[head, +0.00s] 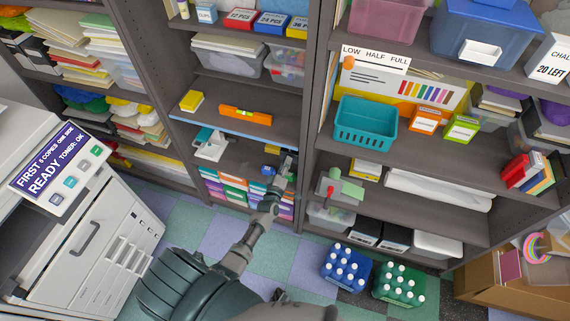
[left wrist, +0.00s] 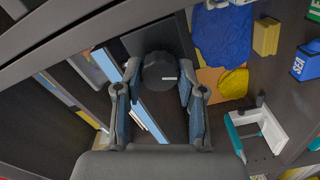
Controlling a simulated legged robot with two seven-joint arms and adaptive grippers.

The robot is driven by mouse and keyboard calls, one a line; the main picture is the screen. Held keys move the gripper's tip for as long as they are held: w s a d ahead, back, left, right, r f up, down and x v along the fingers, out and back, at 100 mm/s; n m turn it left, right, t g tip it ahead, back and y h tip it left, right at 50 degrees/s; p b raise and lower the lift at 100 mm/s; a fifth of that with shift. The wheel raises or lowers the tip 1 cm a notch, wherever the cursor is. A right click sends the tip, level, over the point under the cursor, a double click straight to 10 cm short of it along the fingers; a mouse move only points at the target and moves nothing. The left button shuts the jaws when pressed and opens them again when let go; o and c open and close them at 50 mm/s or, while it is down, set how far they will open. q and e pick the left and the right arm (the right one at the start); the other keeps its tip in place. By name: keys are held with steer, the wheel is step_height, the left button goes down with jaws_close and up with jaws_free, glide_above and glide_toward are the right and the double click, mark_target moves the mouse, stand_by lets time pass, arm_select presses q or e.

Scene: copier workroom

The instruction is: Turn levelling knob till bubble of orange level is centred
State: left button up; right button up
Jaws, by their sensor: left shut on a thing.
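The orange level (head: 245,115) lies on the middle cabinet's shelf, above the blue shelf edge (head: 232,131). Its vial is too small in the head view to tell where the bubble sits. My left gripper (head: 284,163) is below the right end of that edge. In the left wrist view my left gripper (left wrist: 160,88) is shut on the dark round levelling knob (left wrist: 159,68), with one finger on each side. A pale mark shows on the knob's face. The knob is hidden by the gripper in the head view. My right gripper is not in view.
A yellow box (head: 192,101) stands left of the level on the same shelf. A white and teal device (head: 211,146) is on the shelf below. A teal basket (head: 365,124) stands in the right cabinet. Bottle crates (head: 345,266) are on the floor.

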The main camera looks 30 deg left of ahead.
arm_select(q)
steer(key=m, duration=2.6)
steer(key=shift+s+d+f+p, duration=0.1)
steer(key=shift+d+f+p, duration=0.2)
steer(key=shift+f+p, duration=0.05)
steer(key=o, duration=1)
steer(key=shift+c, duration=0.2)
steer(key=shift+o, duration=0.9)
steer(key=shift+r, duration=0.1)
